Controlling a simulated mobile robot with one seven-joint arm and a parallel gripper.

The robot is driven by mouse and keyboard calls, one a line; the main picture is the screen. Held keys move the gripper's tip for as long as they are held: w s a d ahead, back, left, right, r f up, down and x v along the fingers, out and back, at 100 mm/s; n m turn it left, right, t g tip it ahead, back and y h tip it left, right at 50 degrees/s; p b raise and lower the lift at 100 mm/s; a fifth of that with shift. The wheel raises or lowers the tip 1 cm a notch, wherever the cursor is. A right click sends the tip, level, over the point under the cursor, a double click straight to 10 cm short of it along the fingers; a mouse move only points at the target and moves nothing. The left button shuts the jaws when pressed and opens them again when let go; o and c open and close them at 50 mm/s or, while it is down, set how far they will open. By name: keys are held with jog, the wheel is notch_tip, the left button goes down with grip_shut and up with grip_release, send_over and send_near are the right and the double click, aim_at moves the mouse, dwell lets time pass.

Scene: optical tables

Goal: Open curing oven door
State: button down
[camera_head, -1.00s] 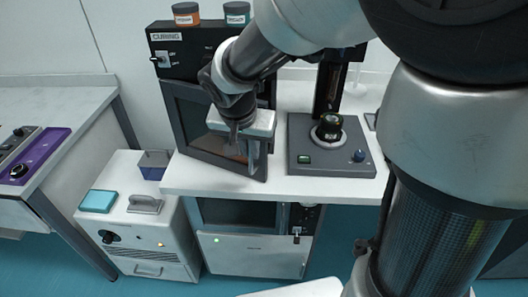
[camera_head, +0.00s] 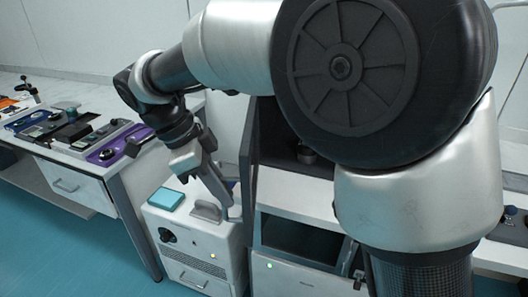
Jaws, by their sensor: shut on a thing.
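The curing oven (camera_head: 268,125) is a dark box on the white bench, largely hidden behind my arm. Its door (camera_head: 248,150) stands swung out towards me, seen nearly edge-on as a dark upright panel at the oven's left side. The oven's dark inside shows to the right of the door, with a small dark round thing (camera_head: 305,154) in it. My gripper (camera_head: 226,200) reaches down at the left, outer face of the door, shut on the door's handle. The handle itself is mostly hidden by the fingers.
A side table (camera_head: 122,158) with a purple tray (camera_head: 126,143) and several instruments stands at left. My arm covers the upper right.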

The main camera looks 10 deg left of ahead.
jog(key=shift+w+a+p, duration=0.15)
jog(key=shift+a+p, duration=0.2)
jog(key=shift+a, duration=0.8)
jog(key=shift+w+a+p, duration=0.15)
jog(key=shift+a+p, duration=0.15)
jog(key=shift+a, duration=0.85)
jog(key=c, duration=1.8)
grip_release()
jog(key=shift+c, duration=0.2)
jog(key=p+v, duration=0.5)
jog(key=v, duration=1.2)
jog(key=shift+r, duration=0.2)
jog(key=shift+w, duration=0.1)
